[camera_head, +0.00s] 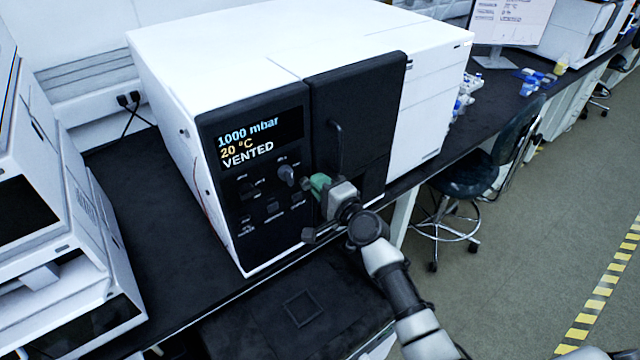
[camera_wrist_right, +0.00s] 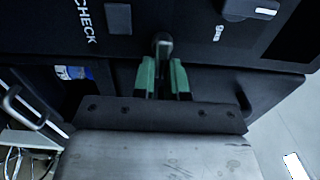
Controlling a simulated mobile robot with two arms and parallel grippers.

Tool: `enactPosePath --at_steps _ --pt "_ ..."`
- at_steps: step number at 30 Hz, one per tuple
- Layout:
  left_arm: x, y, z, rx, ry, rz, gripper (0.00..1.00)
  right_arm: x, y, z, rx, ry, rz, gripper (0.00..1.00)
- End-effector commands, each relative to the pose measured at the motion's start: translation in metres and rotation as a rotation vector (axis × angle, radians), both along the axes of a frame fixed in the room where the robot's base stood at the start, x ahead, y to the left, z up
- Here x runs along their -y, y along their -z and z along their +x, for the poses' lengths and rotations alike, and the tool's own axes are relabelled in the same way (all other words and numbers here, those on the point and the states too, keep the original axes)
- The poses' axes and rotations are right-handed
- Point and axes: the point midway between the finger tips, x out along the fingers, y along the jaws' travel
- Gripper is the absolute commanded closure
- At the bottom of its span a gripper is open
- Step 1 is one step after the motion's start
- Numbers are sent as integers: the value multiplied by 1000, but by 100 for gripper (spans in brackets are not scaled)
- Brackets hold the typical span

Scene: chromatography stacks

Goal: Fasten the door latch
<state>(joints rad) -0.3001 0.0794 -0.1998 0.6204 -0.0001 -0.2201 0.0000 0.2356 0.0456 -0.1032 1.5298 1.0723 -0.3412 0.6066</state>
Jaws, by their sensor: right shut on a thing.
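The black door (camera_head: 355,100) with its vertical handle (camera_head: 336,145) is on the front of the white instrument (camera_head: 290,40). It looks shut or nearly so; I cannot tell if it is flush. In the right wrist view the door (camera_wrist_right: 205,85) lies beyond my gripper, its handle (camera_wrist_right: 242,98) at right. My right gripper (camera_head: 318,184) is at the control panel, beside the door's lower part. In the right wrist view its green fingers (camera_wrist_right: 163,75) are shut on a small dark, round-ended piece, apparently the latch (camera_wrist_right: 163,43). My left gripper is out of view.
The display (camera_head: 250,140) reads 1000 mbar, 20 °C, VENTED. A grey knob (camera_head: 286,174) sits on the panel close to my right gripper. A dark stool (camera_head: 475,170) stands on the floor at right. Open bench lies left of the instrument.

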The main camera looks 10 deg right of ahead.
Motion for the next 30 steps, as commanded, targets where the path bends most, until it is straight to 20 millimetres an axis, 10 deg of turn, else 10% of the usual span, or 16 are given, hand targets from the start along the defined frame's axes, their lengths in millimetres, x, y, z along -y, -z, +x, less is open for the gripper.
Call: enactPosePath --at_steps 10,15,30 --pt "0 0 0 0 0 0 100 0 0 0 -2 1 7 100" --pt "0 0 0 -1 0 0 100 0 0 0 -1 1 6 63" --pt "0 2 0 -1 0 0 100 10 2 -24 -3 1 3 62"
